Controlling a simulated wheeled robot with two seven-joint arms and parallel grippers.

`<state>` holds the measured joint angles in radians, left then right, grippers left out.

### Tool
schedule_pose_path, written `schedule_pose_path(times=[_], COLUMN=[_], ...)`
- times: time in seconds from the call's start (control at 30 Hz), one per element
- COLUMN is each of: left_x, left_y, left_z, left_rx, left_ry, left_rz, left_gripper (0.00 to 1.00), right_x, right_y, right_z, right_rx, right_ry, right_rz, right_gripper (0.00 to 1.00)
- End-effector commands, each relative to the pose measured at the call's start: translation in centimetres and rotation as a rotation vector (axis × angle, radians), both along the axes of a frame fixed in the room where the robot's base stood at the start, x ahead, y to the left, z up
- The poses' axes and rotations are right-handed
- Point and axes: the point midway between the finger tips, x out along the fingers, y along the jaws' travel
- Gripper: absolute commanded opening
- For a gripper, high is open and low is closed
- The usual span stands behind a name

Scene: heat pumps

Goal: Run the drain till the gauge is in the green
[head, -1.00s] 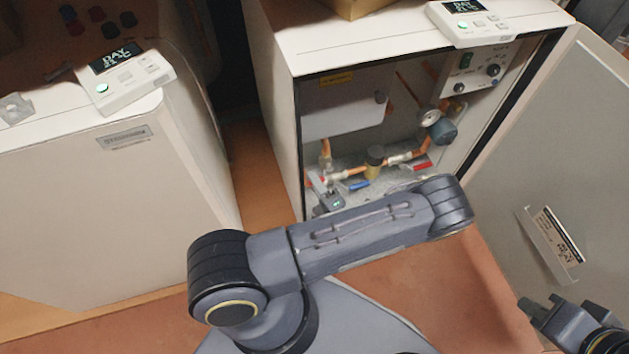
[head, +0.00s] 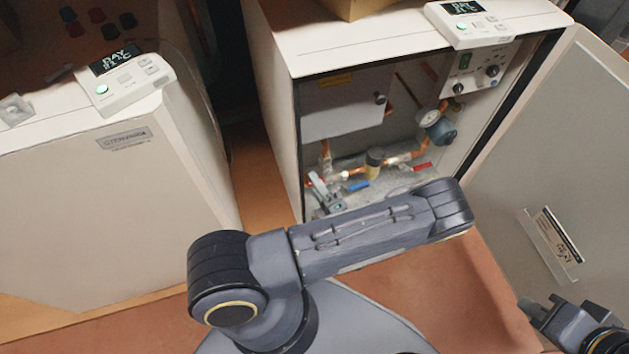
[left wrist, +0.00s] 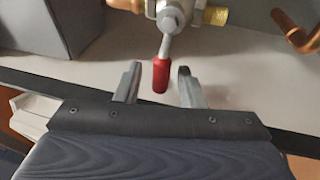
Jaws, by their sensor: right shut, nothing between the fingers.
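The pressure gauge (head: 429,118) is a small round dial on the pipework inside the open cabinet; its needle and colours are too small to read. My left gripper (head: 320,184) is inside the cabinet at the lower left of the pipes. In the left wrist view, its fingers (left wrist: 158,84) are open on either side of a red valve handle (left wrist: 160,76), with gaps on both sides. The handle hangs from a metal valve body (left wrist: 173,15). My right gripper (head: 540,308) is shut and empty at the lower right, by the cabinet door.
A blue lever (head: 357,186) and another red lever (head: 422,167) sit along the copper pipes. The cabinet door (head: 560,170) stands open at the right. A control panel (head: 462,22) sits on the cabinet top. A second closed unit (head: 90,220) stands at the left.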

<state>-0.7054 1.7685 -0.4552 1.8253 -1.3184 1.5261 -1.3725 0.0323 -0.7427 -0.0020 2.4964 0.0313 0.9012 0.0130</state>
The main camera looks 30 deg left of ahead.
Motion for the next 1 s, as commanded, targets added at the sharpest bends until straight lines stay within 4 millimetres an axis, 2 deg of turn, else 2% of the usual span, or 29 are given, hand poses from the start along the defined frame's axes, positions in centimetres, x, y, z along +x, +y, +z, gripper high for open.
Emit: schedule_pose_path(times=[0.2,0.4,0.57,1.0], left_x=[-1.6,-2.8,-3.1,-3.1], left_y=[-3.3,-5.7,-6.3,-6.2], left_z=[-0.6,-1.2,-1.3,-1.4], left_rx=[-0.001,-0.001,0.001,0.000], left_ry=[0.002,0.000,0.001,0.001], left_rz=[-0.004,-0.002,-0.002,-0.001], left_gripper=[0.36,0.36,0.36,0.36], right_x=[0.0,0.0,0.0,0.0], right_y=[0.0,0.0,0.0,0.0], right_z=[0.8,1.1,1.2,1.2], right_rx=[0.000,0.000,0.000,0.000], right_ry=[0.000,0.000,0.000,0.000], right_rz=[0.000,0.000,0.000,0.000], right_gripper=[0.00,0.00,0.00,0.00])
